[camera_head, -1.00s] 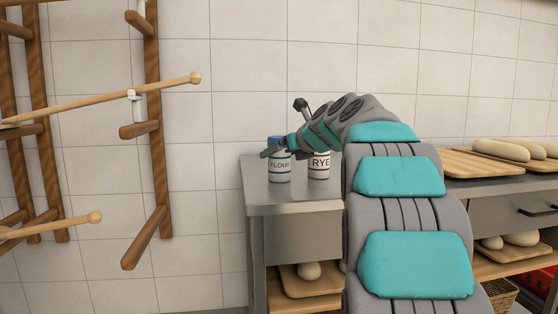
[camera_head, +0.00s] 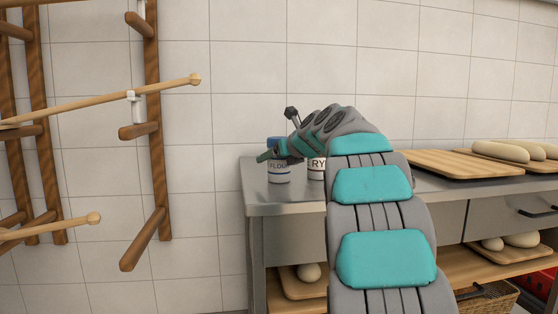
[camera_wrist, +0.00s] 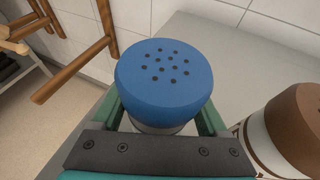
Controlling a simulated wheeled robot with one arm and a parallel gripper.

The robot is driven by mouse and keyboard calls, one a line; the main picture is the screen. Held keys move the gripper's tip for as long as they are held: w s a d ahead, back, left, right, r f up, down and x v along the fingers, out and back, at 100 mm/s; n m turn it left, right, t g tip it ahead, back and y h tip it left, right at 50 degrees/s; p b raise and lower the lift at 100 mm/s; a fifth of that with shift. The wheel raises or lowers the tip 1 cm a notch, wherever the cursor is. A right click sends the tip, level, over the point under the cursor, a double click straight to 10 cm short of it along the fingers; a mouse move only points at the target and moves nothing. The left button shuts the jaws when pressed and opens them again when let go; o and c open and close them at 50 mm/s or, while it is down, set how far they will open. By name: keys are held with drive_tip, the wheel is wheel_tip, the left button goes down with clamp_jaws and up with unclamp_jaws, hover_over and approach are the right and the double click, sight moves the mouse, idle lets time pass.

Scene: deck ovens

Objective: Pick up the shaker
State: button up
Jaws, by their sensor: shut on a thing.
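The flour shaker (camera_head: 279,174) has a white body, a "FLOUR" label and a blue lid. It stands upright at the left end of the steel counter. In the wrist view its blue perforated lid (camera_wrist: 168,82) fills the middle, between the two green fingers. My gripper (camera_head: 277,155) reaches in from the right and is shut on the shaker just below the lid. A second white shaker labelled "RYE" (camera_head: 317,167) stands just right of it, partly hidden by my arm. Its brown lid (camera_wrist: 296,117) shows at the right of the wrist view.
The steel counter (camera_head: 285,206) ends just left of the flour shaker. A wooden rack (camera_head: 157,110) with long-handled poles stands on the left. Wooden boards (camera_head: 455,163) and pale loaves (camera_head: 500,151) lie on the counter's right. A tiled wall is behind.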

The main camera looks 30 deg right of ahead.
drive_tip(key=c, duration=0.7)
